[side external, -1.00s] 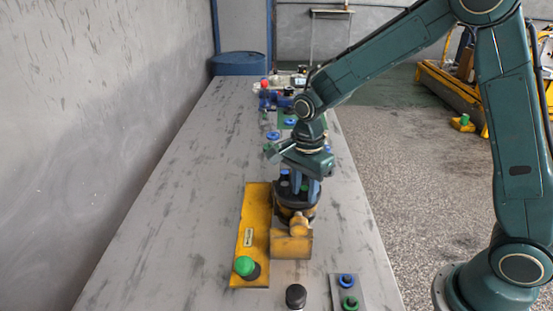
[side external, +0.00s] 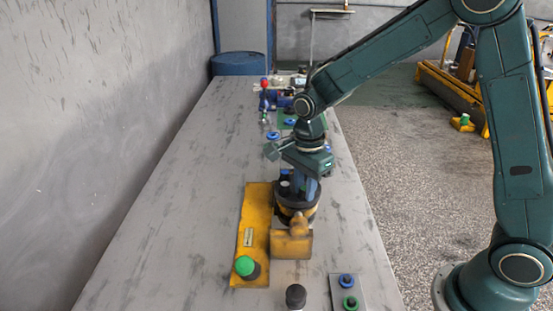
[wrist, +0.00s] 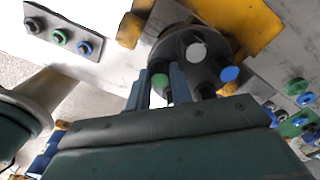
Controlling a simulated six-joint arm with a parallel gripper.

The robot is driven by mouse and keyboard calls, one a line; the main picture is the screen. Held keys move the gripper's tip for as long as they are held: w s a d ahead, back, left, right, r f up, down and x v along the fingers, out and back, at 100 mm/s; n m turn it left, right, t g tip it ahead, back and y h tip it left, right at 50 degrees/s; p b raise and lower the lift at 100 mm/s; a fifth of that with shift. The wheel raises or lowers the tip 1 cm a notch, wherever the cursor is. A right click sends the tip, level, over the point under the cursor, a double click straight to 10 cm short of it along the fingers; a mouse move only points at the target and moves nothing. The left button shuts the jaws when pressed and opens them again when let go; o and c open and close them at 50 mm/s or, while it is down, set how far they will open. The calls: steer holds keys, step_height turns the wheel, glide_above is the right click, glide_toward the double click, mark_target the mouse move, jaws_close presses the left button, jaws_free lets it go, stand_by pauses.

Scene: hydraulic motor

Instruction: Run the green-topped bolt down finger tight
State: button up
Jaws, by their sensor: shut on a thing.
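The motor (side external: 305,205) is a dark round housing on a yellow base (side external: 292,245); it also shows in the wrist view (wrist: 172,45). The green-topped bolt (wrist: 160,80) stands on it, between my gripper's two blue-grey fingers. My gripper (side external: 305,192) points down over the motor; in the wrist view (wrist: 160,88) it is shut on this bolt. In the side view the fingers hide the green top. A blue-topped bolt (wrist: 229,73) and a grey-white-topped bolt (wrist: 196,52) stand close beside the fingers. How deep the green-topped bolt sits cannot be told.
A yellow panel (side external: 255,225) with a green button (side external: 245,266) lies left of the motor. A black knob (side external: 296,296) and a plate (side external: 362,291) with blue and green rings are in front. More coloured parts (side external: 290,122) lie behind. The bench's left side is clear.

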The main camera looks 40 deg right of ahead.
steer(key=shift+m, duration=1.6)
steer(key=shift+m, duration=2)
steer(key=shift+m, duration=1.7)
steer(key=o, duration=0.5)
steer(key=shift+o, duration=0.2)
